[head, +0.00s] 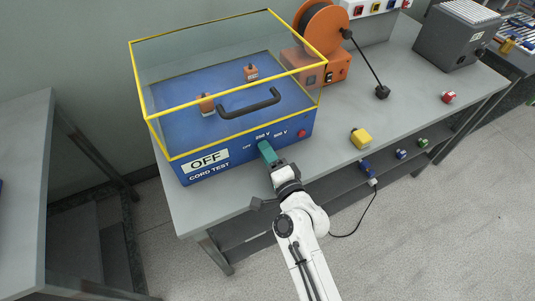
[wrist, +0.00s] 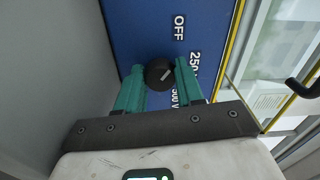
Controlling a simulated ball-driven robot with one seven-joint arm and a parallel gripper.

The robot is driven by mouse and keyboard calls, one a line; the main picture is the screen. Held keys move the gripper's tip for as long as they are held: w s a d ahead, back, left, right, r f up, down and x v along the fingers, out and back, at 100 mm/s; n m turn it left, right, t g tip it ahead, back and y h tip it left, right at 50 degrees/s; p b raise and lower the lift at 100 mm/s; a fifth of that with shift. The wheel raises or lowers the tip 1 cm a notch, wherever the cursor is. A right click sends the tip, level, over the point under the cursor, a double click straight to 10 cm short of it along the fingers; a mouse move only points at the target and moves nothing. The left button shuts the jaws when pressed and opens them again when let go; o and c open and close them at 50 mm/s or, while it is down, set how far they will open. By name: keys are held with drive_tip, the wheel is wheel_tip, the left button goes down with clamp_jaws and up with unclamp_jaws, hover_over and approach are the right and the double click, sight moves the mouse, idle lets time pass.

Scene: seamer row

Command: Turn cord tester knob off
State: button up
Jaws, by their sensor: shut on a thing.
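The blue cord tester (head: 240,142) stands on the grey bench. My gripper (head: 265,150) is at the front panel, shut on the knob. In the head view my fingers hide the knob. The fingers also show in the wrist view (wrist: 160,82).
A clear cover with yellow edges and a black handle (head: 249,103) encloses the tester's top. A red button (head: 301,133) is right of my gripper. The bench front is mostly clear.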

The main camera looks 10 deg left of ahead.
drive_tip(key=shift+f, duration=0.1)
drive_tip(key=o, duration=1)
drive_tip(key=shift+o, duration=0.2)
drive_tip(key=shift+s, duration=0.1)
drive_tip(key=b+v, duration=0.1)
drive_tip(key=v, duration=0.9)
drive_tip(key=shift+s+d+b, duration=0.25)
drive_tip(key=shift+b, duration=0.05)
